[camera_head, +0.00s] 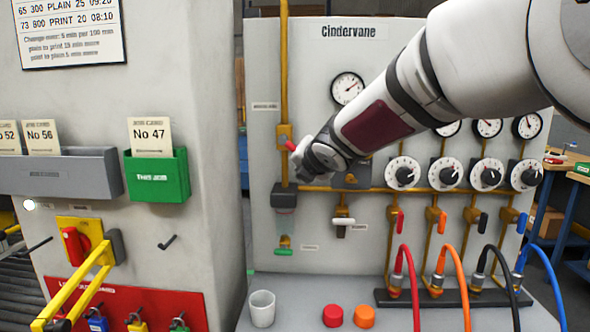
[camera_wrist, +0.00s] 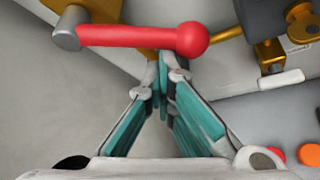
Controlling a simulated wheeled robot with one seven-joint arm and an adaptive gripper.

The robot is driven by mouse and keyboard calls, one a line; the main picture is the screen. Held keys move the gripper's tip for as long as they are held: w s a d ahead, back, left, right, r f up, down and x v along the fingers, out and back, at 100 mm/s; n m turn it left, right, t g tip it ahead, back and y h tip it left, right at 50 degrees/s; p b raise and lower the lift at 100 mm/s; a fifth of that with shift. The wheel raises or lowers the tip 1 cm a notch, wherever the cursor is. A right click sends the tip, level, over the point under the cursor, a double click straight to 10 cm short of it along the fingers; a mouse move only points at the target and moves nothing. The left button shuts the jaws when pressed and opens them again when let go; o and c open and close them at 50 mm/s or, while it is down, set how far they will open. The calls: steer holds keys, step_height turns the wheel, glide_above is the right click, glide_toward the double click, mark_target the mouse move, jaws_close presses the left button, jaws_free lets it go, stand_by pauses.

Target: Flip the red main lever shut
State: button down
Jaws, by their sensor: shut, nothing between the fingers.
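The red main lever (camera_head: 291,145) is on a brass valve (camera_head: 284,132) on the vertical yellow pipe at the left of the Cindervane panel. In the head view only a short red piece shows, slanting down to the right. In the wrist view the red lever (camera_wrist: 140,37) lies nearly level across the top, its pivot at left and its ball end at right. My gripper (camera_head: 298,174) is just below the lever. In the wrist view its fingertips (camera_wrist: 163,72) are closed together, empty, just below the ball-end half; I cannot tell whether they touch it.
A horizontal yellow pipe (camera_head: 375,190) and a white-handled valve (camera_head: 344,221) are close at right. Dials (camera_head: 405,173) and coloured hoses (camera_head: 412,275) stand further right. A white cup (camera_head: 262,308), a red cap (camera_head: 333,315) and an orange cap (camera_head: 364,316) sit below.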

steer(key=d+r+n+h+p, duration=0.1)
steer(key=p, duration=0.1)
steer(key=r+n+h+p, duration=0.1)
steer(key=h+p, duration=0.1)
steer(key=p, duration=0.1)
steer(key=d+r+n+h+p, duration=0.1)
steer(key=r+n+p, duration=0.1)
steer(key=shift+d+r+p, duration=0.1)
steer(key=shift+d+p, duration=0.25)
steer(key=shift+p, duration=0.05)
stand_by(0.5)
